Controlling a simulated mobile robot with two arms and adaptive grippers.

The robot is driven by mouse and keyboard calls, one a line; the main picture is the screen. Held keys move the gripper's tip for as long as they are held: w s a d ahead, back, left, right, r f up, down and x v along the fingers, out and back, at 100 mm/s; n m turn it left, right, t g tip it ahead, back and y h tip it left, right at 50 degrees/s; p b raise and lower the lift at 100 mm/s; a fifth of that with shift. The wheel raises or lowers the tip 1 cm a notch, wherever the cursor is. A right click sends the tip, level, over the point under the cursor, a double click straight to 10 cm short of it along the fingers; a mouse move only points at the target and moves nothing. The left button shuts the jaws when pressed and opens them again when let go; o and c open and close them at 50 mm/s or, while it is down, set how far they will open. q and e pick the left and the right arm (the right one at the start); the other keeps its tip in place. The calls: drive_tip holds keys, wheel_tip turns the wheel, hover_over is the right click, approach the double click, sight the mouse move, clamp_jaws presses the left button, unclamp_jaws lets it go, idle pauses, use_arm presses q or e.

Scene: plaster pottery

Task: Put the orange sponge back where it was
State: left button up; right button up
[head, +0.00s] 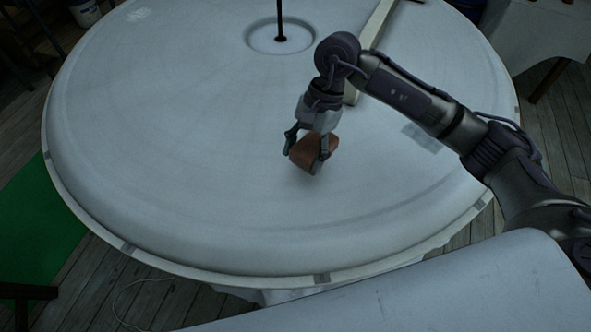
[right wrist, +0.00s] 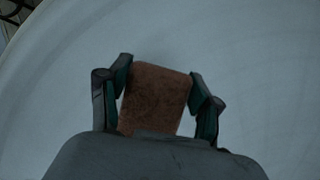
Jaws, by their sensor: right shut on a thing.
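The orange sponge (head: 304,153) looks brownish-orange and blocky in the head view. My right gripper (head: 306,157) is shut on it, one finger on each side. The sponge hangs tilted over the round white table (head: 200,190); a soft shadow lies below it, and I cannot tell its exact height. In the right wrist view the sponge (right wrist: 155,98) sits between the two fingers of my right gripper (right wrist: 158,95), with pale surface behind it. My left gripper is not in view.
A dark rod (head: 280,22) stands in a round recess at the table's far middle. A pale beam (head: 377,28) lies at the back right, behind my arm. A grey patch (head: 421,137) is on the right. The table's left and front are clear.

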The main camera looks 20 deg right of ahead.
sight(295, 187)
drive_tip(key=shift+s+a+f+p, duration=0.2)
drive_tip(key=shift+s+a+f, duration=0.25)
drive_tip(key=shift+a, duration=0.1)
drive_tip(key=shift+s+a+f+p, duration=0.15)
drive_tip(key=shift+s+a+f, duration=0.25)
drive_tip(key=shift+a, duration=0.15)
wheel_tip(295, 187, down, 4)
drive_tip(key=shift+r+p, duration=0.15)
drive_tip(key=shift+p, duration=0.8)
drive_tip(key=shift+f, duration=0.2)
drive_tip(key=shift+w+f+b, duration=0.1)
drive_tip(key=shift+b, duration=0.2)
drive_tip(key=o, duration=1)
